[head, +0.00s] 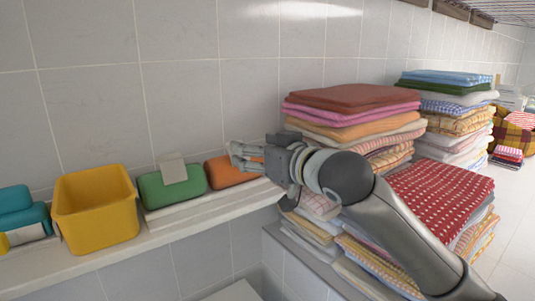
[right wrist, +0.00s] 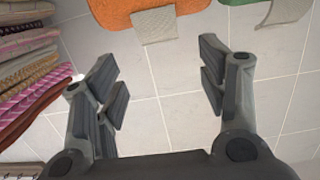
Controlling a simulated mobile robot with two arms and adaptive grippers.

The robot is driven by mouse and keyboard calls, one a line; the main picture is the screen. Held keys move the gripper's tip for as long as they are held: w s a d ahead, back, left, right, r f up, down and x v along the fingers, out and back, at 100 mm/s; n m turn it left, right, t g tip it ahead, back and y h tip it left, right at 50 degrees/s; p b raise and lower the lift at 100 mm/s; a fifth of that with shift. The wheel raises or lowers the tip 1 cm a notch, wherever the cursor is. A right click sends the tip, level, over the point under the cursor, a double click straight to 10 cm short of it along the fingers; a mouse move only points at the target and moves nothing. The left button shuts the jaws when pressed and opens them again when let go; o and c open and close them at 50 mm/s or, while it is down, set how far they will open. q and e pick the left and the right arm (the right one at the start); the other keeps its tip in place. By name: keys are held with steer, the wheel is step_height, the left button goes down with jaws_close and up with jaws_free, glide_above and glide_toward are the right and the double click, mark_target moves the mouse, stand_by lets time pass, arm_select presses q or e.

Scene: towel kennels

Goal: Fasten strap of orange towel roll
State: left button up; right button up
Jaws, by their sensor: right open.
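The orange towel roll (head: 225,171) lies on the ledge, partly hidden behind my right gripper (head: 243,155) in the head view. In the right wrist view the orange roll (right wrist: 125,12) shows at the top edge, cut off by the frame. Its beige strap flap (right wrist: 154,25) stands free of the roll, against the tiled wall. My right gripper (right wrist: 160,85) is open and empty, its fingers spread below the flap in that view, apart from it. My left gripper is not in view.
A green towel roll (head: 160,190) with a raised strap flap (head: 173,168) lies left of the orange one. A yellow bin (head: 97,212) and teal rolls (head: 25,215) stand farther left. Tall towel stacks (head: 350,115) stand close on the right. A tiled wall (head: 180,95) is behind.

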steer(key=shift+v, duration=1.9)
